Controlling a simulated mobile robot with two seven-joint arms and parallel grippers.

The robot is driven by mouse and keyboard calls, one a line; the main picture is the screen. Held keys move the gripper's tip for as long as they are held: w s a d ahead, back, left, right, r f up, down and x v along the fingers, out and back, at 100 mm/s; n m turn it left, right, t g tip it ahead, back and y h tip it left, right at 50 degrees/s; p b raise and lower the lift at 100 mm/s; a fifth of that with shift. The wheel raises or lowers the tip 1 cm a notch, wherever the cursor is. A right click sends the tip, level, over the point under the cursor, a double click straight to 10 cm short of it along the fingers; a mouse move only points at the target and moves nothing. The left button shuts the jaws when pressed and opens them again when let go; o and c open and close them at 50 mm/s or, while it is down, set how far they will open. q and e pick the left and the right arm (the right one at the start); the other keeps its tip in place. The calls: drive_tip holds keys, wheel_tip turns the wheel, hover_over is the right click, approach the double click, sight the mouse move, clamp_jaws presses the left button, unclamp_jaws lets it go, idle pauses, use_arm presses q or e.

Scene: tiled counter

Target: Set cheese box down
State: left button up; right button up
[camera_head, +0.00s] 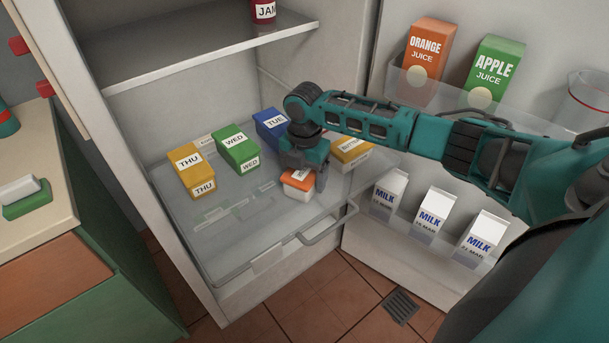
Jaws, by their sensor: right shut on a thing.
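A small box with an orange top and white lower part (297,192), which I take to be the cheese box, is at the front right of the clear fridge shelf (225,235). Its label is mostly hidden by my right gripper (303,171). The right gripper points down from above and is shut on this box. The box is at or very near the shelf surface; I cannot tell if it touches. My left gripper is not in view.
Boxes marked THU (190,170), WED (236,149) and TUE (270,124) stand behind and left. A yellow box (350,153) is close on the right. A handle (330,228) edges the front. Cartons (430,212) line the open door. Shelf front-left is clear.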

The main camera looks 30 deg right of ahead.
sight(305, 169)
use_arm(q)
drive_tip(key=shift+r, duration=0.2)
use_arm(e)
drive_tip(key=o, duration=1.2)
drive_tip(key=shift+o, duration=0.2)
use_arm(q)
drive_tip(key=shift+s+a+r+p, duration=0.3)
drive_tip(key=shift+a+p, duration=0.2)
drive_tip(key=shift+p, duration=0.7)
use_arm(e)
wheel_tip(305, 169, up, 12)
drive_tip(key=shift+r, duration=0.15)
drive_tip(key=shift+s, duration=0.1)
